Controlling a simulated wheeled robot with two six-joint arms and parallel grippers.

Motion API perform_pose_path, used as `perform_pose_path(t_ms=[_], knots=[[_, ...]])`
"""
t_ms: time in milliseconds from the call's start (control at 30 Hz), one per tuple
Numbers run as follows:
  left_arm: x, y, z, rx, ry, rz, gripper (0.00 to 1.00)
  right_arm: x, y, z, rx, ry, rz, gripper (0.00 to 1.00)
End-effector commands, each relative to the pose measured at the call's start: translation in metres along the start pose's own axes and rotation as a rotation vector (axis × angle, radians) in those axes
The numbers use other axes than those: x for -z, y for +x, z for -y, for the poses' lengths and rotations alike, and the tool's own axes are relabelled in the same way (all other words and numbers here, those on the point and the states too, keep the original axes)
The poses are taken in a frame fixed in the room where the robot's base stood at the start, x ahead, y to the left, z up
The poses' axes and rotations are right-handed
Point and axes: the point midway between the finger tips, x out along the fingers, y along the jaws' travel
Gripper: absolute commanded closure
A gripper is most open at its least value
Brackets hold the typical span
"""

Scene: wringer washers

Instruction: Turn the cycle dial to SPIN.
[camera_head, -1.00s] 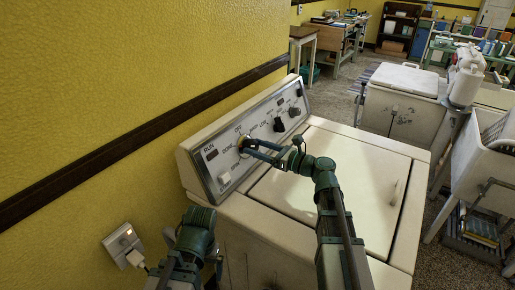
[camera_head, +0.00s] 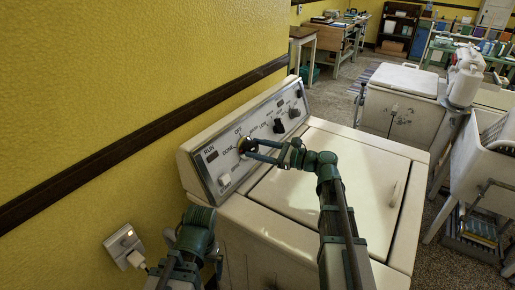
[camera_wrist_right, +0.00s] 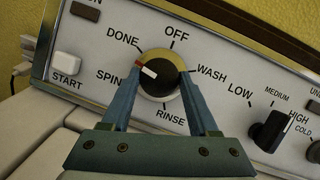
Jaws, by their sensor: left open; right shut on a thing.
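The cycle dial (camera_wrist_right: 160,76), a round knob with a pale rim, is on the washer's slanted panel; it also shows in the head view (camera_head: 243,145). OFF is above it, WASH right, RINSE below, SPIN left and DONE upper left. Its red and white mark is on the left side of the knob, between the directions of DONE and SPIN. My right gripper (camera_wrist_right: 160,85) is shut on the dial, one blue finger on each side; it reaches the panel in the head view (camera_head: 249,148). My left gripper (camera_head: 214,262) is low in front of the washer, open, its fingers mostly hidden.
The washer (camera_head: 345,170) has a flat pale lid below the panel. A START button (camera_wrist_right: 67,64) is left of the dial and a black temperature knob (camera_wrist_right: 270,131) right. A yellow wall (camera_head: 110,80) with an outlet (camera_head: 124,246) runs along the left. Other washers stand at right.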

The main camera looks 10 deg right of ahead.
Motion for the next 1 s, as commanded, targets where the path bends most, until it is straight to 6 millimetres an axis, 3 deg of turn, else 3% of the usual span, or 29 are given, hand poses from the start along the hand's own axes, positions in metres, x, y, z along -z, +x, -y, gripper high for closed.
perform_pose_path(t_ms=[500,1000], knots=[[-0.002,-0.026,0.003,0.0,0.0,0.0,0.0,-0.004,0.0,0.005,-0.172,-0.421,-0.024,0.95],[-0.002,-0.04,0.004,0.0,0.0,0.0,0.0,-0.004,0.001,0.004,-0.255,-0.628,-0.036,0.95]])
